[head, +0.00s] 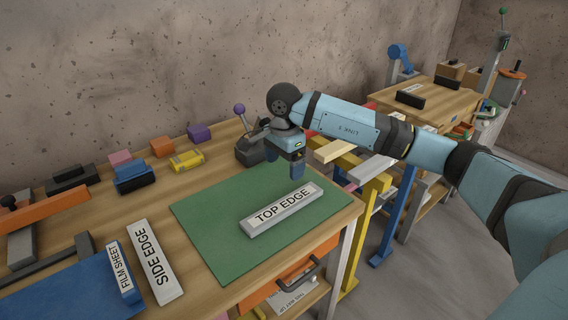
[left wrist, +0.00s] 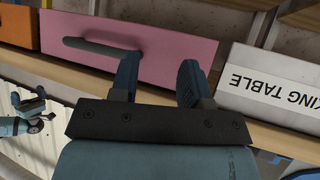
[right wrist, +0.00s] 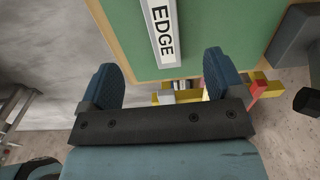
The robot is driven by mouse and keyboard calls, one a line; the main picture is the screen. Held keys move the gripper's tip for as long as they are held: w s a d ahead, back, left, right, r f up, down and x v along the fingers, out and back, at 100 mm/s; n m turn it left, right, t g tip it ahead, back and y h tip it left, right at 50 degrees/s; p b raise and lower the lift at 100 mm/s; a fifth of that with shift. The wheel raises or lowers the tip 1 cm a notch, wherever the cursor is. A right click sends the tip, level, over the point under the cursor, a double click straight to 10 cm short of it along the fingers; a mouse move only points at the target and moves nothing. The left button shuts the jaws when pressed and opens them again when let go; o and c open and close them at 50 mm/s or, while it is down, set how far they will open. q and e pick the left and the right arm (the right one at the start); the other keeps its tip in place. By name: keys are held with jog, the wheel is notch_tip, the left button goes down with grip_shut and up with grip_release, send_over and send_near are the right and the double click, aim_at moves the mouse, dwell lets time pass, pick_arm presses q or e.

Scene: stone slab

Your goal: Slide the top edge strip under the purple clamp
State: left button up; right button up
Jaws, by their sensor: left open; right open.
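The top edge strip (head: 262,226), a pale grey bar labelled TOP EDGE, lies flat on the green mat (head: 205,215). In the right wrist view, part of the strip (right wrist: 153,12) shows beyond and between the fingertips. A dark clamp with a purple knob (head: 240,109) stands at the mat's back edge, partly behind my right gripper (head: 295,168). That gripper is open and empty, pointing down above the mat just behind the strip. It also shows in the right wrist view (right wrist: 160,66). My left gripper (left wrist: 158,70) is open and empty in front of a pink drawer; it is outside the head view.
A side edge strip (head: 157,262) and a film sheet strip (head: 124,272) lie at the left. Coloured blocks, including a purple one (head: 199,133), line the bench's back. Yellow and blue stands (head: 392,225) stand off the bench's right end. The mat's left part is clear.

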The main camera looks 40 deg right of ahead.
aim_at(284, 204)
pick_arm(q)
jog(key=shift+f+b, duration=0.2)
jog(key=shift+b, duration=0.15)
pick_arm(e)
notch_tip(284, 204, down, 14)
jog(key=shift+r, duration=0.1)
jog(key=shift+c, duration=0.4)
